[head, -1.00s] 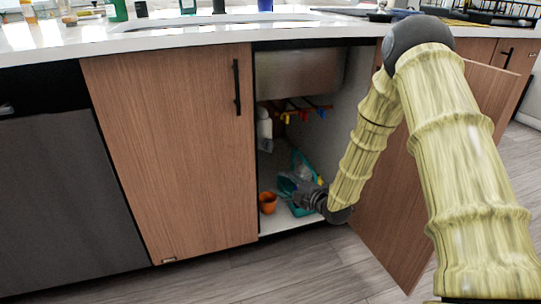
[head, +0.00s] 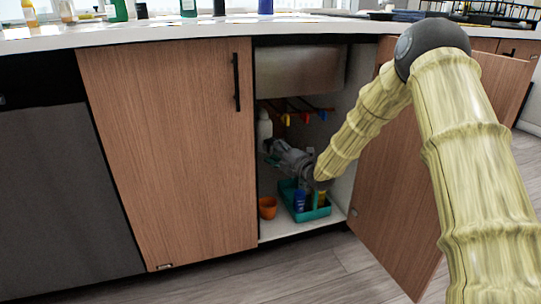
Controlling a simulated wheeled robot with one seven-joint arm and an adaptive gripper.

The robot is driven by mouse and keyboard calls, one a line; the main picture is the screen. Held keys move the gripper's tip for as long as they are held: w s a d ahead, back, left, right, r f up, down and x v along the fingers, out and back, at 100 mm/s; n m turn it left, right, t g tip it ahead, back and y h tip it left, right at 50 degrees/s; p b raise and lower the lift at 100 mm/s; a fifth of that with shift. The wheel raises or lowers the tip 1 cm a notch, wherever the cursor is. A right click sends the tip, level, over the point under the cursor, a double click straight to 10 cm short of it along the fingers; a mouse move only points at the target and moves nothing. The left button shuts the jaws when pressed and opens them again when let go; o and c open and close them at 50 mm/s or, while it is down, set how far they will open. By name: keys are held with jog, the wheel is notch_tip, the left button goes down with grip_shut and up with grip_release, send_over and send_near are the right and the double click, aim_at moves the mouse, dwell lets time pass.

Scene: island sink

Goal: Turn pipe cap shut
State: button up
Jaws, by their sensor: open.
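Under the sink, inside the open cabinet, thin pipes run along the back below the metal basin (head: 300,72). I cannot tell which one is the pipe cap. My gripper (head: 270,152) is inside the cabinet, below and left of the caps and apart from them. It points left, is open, and appears empty. Its fingers are small and dark in this view.
A white bottle (head: 264,126) stands just behind my gripper. A teal caddy (head: 316,213) holding a blue bottle (head: 299,200) sits on the cabinet floor beside an orange cup (head: 267,207). The open door (head: 385,215) is on the right; the closed door (head: 170,150) is on the left.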

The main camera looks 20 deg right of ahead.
jog(key=shift+x, duration=0.85)
jog(key=c, duration=0.9)
